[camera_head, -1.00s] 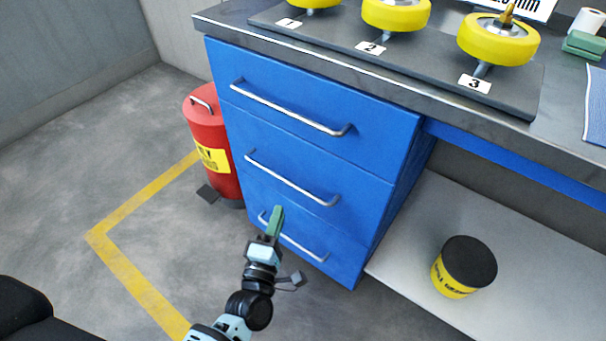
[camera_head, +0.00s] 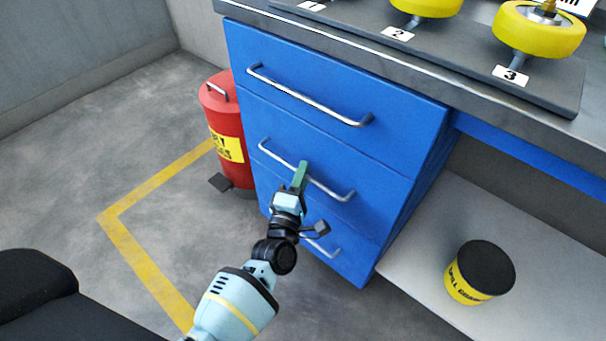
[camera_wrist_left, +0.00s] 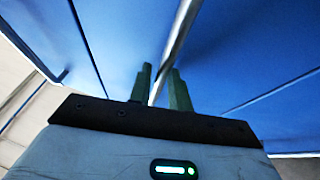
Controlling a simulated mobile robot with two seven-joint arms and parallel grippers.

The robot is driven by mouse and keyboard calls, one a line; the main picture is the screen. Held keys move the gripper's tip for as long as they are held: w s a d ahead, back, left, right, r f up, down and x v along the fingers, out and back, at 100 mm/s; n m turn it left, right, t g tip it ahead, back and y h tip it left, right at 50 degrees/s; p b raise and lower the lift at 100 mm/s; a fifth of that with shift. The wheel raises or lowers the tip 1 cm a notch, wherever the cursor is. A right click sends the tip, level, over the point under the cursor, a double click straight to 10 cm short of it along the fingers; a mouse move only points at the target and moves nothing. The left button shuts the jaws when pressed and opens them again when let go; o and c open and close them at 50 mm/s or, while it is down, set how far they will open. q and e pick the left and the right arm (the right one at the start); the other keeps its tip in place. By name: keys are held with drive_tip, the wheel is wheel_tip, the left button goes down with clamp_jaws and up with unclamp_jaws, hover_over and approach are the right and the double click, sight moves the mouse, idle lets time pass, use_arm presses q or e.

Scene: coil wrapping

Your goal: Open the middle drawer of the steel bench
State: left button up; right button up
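The blue middle drawer (camera_head: 375,183) of the steel bench is shut, its front flush with the drawers above and below. Its silver bar handle (camera_head: 331,189) runs across the front. My left gripper (camera_head: 300,174) has its green fingers at the middle of this handle and hides a short part of it. In the left wrist view the two fingers (camera_wrist_left: 160,88) stand apart with a gap, and the handle (camera_wrist_left: 180,35) runs through the gap between them. Whether they touch the bar cannot be told. My right gripper is not in view.
The top drawer (camera_head: 395,112) and bottom drawer (camera_head: 345,262) are shut. A red bin (camera_head: 226,120) stands left of the drawers. A black-topped yellow tub (camera_head: 480,270) sits on the low shelf at right. Yellow wheels (camera_head: 540,30) stand on the bench top.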

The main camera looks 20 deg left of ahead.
use_arm(q)
drive_tip(key=shift+w, duration=0.2)
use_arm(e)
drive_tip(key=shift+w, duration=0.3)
use_arm(q)
clamp_jaws()
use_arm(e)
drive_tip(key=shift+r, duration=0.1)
use_arm(q)
drive_tip(key=shift+s, duration=0.1)
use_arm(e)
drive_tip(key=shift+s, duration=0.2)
